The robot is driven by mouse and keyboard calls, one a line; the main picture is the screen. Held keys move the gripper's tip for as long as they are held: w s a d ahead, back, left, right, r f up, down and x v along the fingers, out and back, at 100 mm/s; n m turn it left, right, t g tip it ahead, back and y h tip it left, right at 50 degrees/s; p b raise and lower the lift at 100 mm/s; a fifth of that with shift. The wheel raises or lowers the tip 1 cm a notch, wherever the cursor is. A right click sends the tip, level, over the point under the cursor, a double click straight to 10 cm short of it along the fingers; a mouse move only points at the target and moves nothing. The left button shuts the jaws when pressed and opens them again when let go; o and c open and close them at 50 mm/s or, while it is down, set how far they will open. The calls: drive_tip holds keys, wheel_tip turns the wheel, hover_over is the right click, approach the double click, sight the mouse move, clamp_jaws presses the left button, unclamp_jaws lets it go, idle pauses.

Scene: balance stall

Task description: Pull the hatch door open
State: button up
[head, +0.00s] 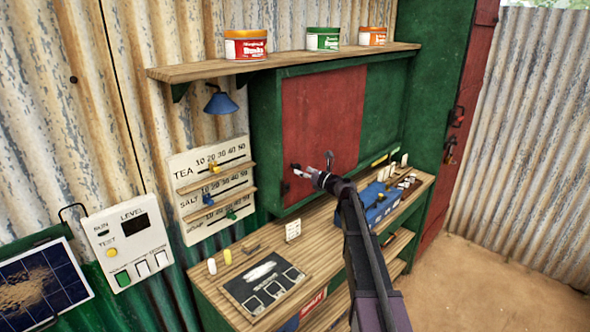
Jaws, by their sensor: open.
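The hatch door is a red panel (322,110) set in a green frame (265,125) on the back wall, under the shelf. It looks closed, flush with the frame. My gripper (311,164) is open in front of the door's lower part, with its fingertips apart. A small dark fitting (286,187) shows at the door's lower left edge. My gripper and arm hide part of the door's lower area. I cannot tell whether the fingers touch the door or surround a handle.
A wooden counter (222,268) below holds a black board (262,287), small weights and a blue scale-like box (382,203). A shelf (200,72) with several tubs and a blue lamp (221,102) are above. A red door (470,110) stands right; the floor (480,285) there is clear.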

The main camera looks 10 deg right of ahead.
sight(298, 168)
drive_tip(key=shift+x, duration=1.7)
